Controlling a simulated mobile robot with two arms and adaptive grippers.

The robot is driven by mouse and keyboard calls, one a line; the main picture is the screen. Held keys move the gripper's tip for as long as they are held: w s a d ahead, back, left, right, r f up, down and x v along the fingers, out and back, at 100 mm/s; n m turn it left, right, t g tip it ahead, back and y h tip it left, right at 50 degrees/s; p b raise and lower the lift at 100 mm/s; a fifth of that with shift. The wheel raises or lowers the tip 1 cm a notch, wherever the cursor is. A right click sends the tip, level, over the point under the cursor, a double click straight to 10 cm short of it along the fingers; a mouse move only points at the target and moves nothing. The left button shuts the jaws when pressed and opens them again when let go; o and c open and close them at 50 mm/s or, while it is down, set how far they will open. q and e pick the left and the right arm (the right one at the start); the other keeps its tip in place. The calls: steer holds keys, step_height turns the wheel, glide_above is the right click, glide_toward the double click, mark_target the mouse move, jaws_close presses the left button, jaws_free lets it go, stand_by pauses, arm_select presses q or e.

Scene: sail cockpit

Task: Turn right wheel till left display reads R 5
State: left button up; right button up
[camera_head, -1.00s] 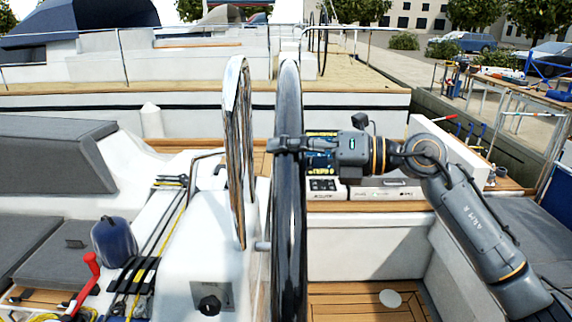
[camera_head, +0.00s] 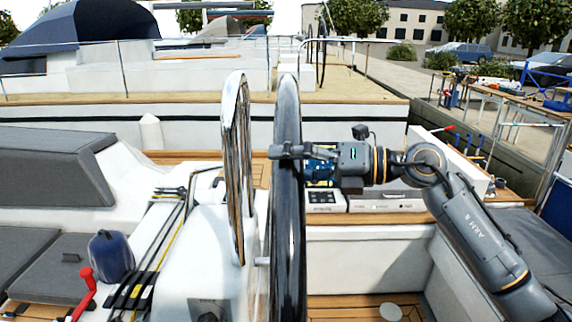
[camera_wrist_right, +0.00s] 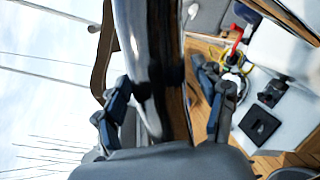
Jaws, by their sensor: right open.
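The right wheel (camera_head: 288,230) stands almost edge-on in the middle of the head view, a tall dark glossy rim. My right gripper (camera_head: 289,151) is at its upper part, fingers spread around the rim. In the right wrist view the rim (camera_wrist_right: 150,50) passes between the two open fingers of this gripper (camera_wrist_right: 165,108), with gaps visible beside it. The left display (camera_head: 318,171) is a small blue screen behind the wheel. My right gripper and wrist cover part of it, and its reading is not legible. My left gripper is out of view.
A shiny metal hoop (camera_head: 238,160) rises from the white pedestal (camera_head: 205,270) left of the wheel. A grey cushioned seat (camera_head: 50,165), a blue rounded object (camera_head: 110,255) and a red handle (camera_head: 84,290) are further left. Wooden cockpit floor (camera_head: 350,307) lies open at lower right.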

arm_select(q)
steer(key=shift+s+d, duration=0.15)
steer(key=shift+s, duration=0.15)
arm_select(e)
steer(key=f+v, duration=0.1)
steer(key=v, duration=1)
steer(key=shift+d+r, duration=0.4)
